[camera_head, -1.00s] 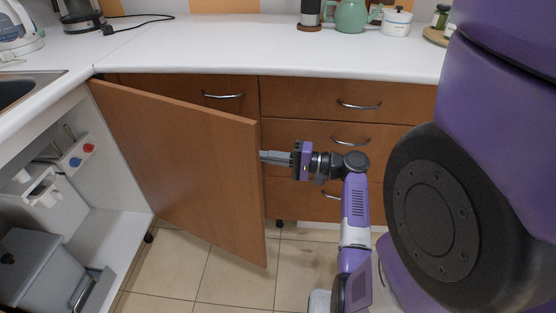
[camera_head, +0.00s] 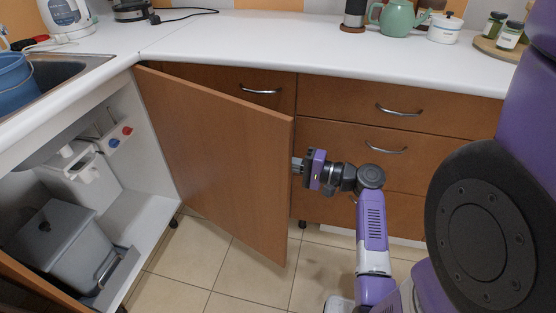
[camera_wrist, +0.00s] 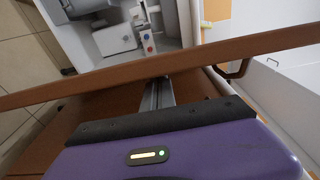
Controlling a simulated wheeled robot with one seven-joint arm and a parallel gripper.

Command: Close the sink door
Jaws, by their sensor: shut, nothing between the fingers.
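The brown sink door (camera_head: 215,160) stands wide open, hinged at the right side of the sink cabinet (camera_head: 150,205), whose inside is exposed. My gripper (camera_head: 297,164) is at the door's free edge, on its outer side. Its fingertips are partly hidden behind that edge. In the wrist view the door's top edge (camera_wrist: 100,87) crosses the picture, and my shut, empty gripper (camera_wrist: 157,92) points at the door's outer face. I cannot tell whether the fingers touch it.
A grey bin (camera_head: 65,245) stands in the cabinet. A second brown panel (camera_head: 30,290) shows at the lower left. Drawers (camera_head: 390,130) lie behind the door and my arm. A blue container (camera_head: 12,82) is in the sink. Tiled floor (camera_head: 245,275) is clear in front of the cabinet.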

